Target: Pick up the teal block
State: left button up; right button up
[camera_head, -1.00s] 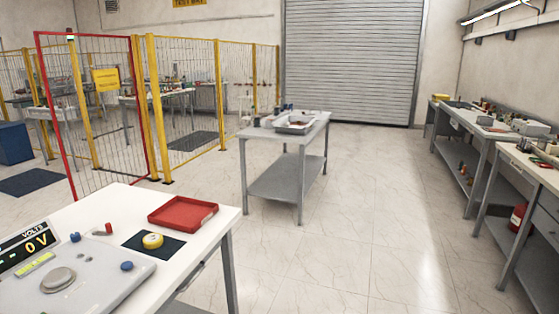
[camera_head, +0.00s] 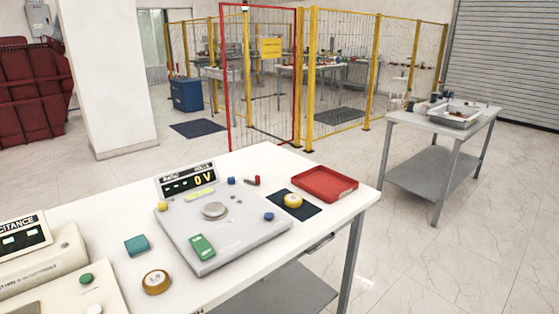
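The teal block (camera_head: 137,245) lies on the white table (camera_head: 262,163) at the lower left. It sits between the capacitance instrument and the grey panel with the voltage display, apart from both. A brass-coloured round part lies just to its right and nearer to me. Neither of my grippers shows in this view.
The grey panel (camera_head: 222,228) has a green block (camera_head: 202,247) on it. The capacitance instrument (camera_head: 35,262) stands at the left edge.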

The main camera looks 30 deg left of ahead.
aim_at(136, 246)
jog(key=u, duration=1.95)
